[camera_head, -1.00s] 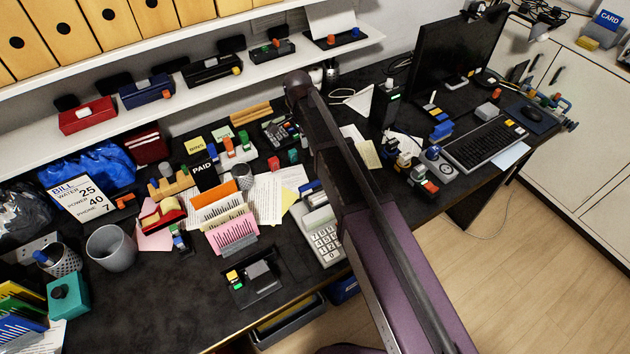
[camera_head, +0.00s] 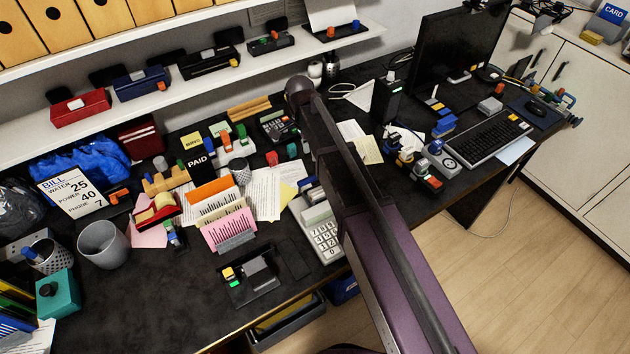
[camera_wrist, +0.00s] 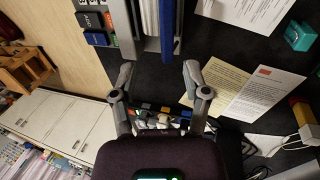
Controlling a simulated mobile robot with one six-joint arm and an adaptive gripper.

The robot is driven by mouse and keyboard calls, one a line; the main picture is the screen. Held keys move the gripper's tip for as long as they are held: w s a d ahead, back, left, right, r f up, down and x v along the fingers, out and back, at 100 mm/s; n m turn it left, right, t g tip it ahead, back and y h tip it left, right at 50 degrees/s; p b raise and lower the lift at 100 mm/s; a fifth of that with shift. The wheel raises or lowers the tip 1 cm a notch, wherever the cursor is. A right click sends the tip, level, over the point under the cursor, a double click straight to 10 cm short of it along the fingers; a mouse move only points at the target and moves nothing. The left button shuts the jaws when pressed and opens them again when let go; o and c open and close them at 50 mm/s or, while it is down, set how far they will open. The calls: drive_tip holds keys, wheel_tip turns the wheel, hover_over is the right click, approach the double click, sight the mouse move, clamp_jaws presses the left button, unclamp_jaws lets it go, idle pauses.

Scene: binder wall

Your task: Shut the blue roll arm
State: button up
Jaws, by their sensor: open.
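The blue roll arm (camera_wrist: 170,32) is a long narrow blue bar in the wrist view, beside a white paper roll (camera_wrist: 150,18) on the grey calculator. In the head view a small blue part (camera_head: 308,182) shows at the calculator's (camera_head: 322,230) back end, and my arm hides part of that area. My gripper (camera_wrist: 157,76) shows in the wrist view with its two fingers spread wide and nothing between them. The bar's near end lies just ahead of the gap between the fingertips; I see no contact. The gripper is hidden in the head view.
Paper sheets (camera_wrist: 235,88) lie right of the gripper in the wrist view. In the head view, a pink card holder (camera_head: 228,228) stands left of the calculator, a black tape-like device (camera_head: 250,280) sits in front, and a monitor (camera_head: 455,45) and keyboard (camera_head: 488,140) are right.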

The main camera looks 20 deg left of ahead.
sight(315, 178)
drive_tip(key=shift+b+x, duration=4.2)
drive_tip(key=shift+x, duration=0.45)
